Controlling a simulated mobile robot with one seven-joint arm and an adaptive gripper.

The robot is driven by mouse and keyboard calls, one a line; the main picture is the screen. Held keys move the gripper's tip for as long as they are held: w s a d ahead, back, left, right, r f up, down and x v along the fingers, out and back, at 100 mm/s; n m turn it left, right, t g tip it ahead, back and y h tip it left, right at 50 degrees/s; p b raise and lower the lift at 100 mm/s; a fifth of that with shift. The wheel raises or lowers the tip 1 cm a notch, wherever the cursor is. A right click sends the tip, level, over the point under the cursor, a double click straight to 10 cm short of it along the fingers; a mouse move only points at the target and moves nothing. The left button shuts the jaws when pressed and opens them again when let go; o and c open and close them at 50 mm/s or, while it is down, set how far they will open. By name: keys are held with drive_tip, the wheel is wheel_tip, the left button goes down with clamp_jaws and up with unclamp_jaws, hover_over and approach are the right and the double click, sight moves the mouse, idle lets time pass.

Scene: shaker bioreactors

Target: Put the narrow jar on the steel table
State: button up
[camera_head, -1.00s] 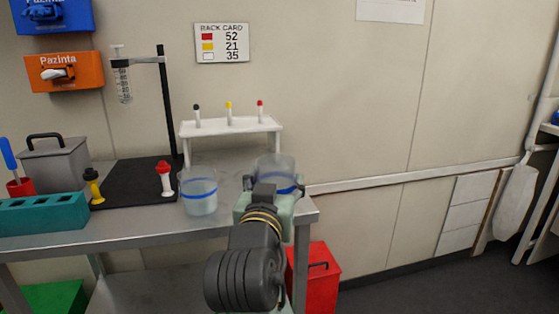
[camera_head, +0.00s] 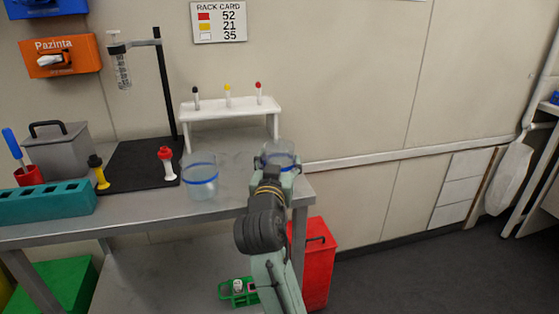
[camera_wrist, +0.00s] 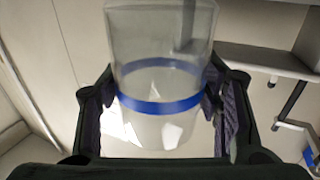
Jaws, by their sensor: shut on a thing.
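A clear jar with a blue band (camera_head: 278,148) is in my gripper (camera_head: 270,178), at the right end of the steel table (camera_head: 140,229). In the wrist view, the jar (camera_wrist: 160,107) stands between the two fingers of my gripper (camera_wrist: 160,98), which press on its sides near the band. I cannot tell whether its base touches the table or is above it. A second clear jar with a blue band (camera_head: 200,178) stands upright on the table, left of my gripper. I cannot tell for sure which jar is narrower.
A white rack with several capped tubes (camera_head: 229,108) stands behind the jars. A black stand base (camera_head: 135,178), a teal block (camera_head: 45,203) and a grey lidded box (camera_head: 60,155) are to the left. A red bin (camera_head: 320,265) is on the floor below the right end.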

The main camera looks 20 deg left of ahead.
drive_tip(key=shift+f, duration=0.15)
drive_tip(key=o, duration=1.2)
